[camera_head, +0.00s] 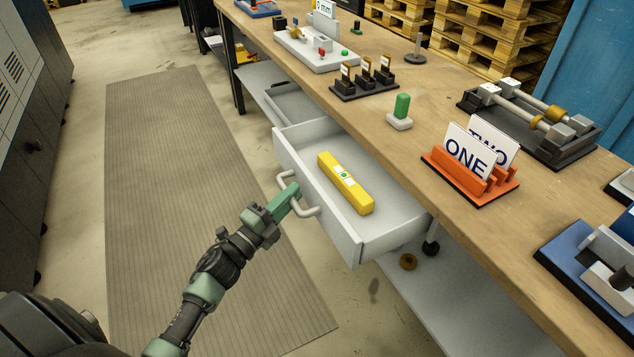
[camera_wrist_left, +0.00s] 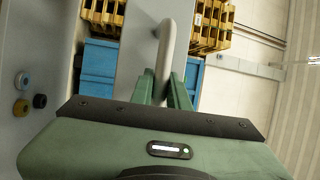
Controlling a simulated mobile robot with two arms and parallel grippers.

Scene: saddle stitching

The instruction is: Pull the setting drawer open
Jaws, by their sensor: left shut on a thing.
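The setting drawer (camera_head: 384,232) is a light grey drawer under the workbench, and it stands well open in the head view. A yellow bar (camera_head: 345,183) with a white label and a green dot lies inside it. My left gripper (camera_head: 291,192) is shut on the drawer's handle (camera_head: 305,209), a pale bar on the drawer front. In the left wrist view the handle (camera_wrist_left: 165,50) passes between the two green fingers (camera_wrist_left: 164,92). My right gripper is not in view.
The wooden bench top (camera_head: 385,120) carries an orange card holder (camera_head: 470,180), a green-topped block (camera_head: 401,112) and a dark roller fixture (camera_head: 535,120). A second drawer (camera_head: 290,105) sits farther back. A ribbed mat (camera_head: 180,200) covers open floor to the left.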

